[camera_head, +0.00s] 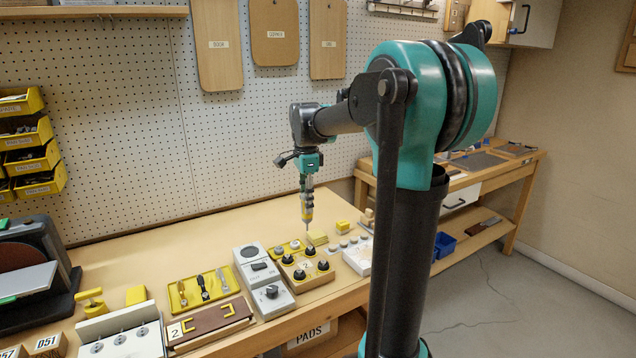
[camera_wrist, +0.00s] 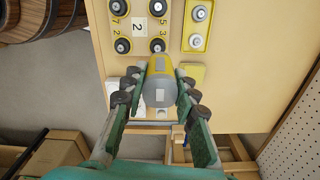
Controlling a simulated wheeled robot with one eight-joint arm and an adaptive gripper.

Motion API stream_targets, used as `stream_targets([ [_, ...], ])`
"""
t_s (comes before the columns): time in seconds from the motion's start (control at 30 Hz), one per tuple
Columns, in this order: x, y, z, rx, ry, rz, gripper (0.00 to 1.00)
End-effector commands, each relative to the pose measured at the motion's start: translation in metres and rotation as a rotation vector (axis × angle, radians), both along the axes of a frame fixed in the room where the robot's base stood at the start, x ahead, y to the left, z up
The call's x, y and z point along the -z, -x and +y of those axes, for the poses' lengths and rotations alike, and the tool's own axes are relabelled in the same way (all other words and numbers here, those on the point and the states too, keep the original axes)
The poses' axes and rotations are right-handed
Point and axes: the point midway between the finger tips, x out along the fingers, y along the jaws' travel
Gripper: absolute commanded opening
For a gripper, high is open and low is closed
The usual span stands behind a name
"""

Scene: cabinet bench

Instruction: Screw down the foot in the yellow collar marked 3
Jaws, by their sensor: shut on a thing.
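My gripper (camera_head: 306,186) is shut on a grey driver with a yellow band (camera_wrist: 161,88), held upright, tip down, above the bench; its fingers (camera_wrist: 160,95) lie either side of the driver. The driver's tip is hidden in the wrist view. Below is a wooden block labelled 2 (camera_head: 322,279) with several dark round feet. In the wrist view the block (camera_wrist: 138,42) shows numerals 7, 2, 5 and 3. The foot nearest the 3 (camera_wrist: 157,45) is dark-ringed with a pale centre, just beyond the driver. I cannot tell whether its collar is yellow, or whether the tip touches it.
A yellow tray (camera_wrist: 206,41) with two pale round feet lies beside the block. A small yellow block (camera_head: 318,238) stands behind it. A white block with grey knobs (camera_head: 352,262) is at right, a grey control box (camera_head: 262,280) at left. The pegboard rises behind.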

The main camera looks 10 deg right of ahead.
Motion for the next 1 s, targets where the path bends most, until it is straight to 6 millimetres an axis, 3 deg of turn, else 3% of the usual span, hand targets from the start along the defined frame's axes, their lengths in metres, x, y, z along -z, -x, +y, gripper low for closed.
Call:
stream_targets([
  [0.6,0.046,0.004,0.005,-0.004,0.0,0.0,0.03],
  [1.0,0.056,0.004,0.005,-0.004,0.0,0.0,0.03],
])
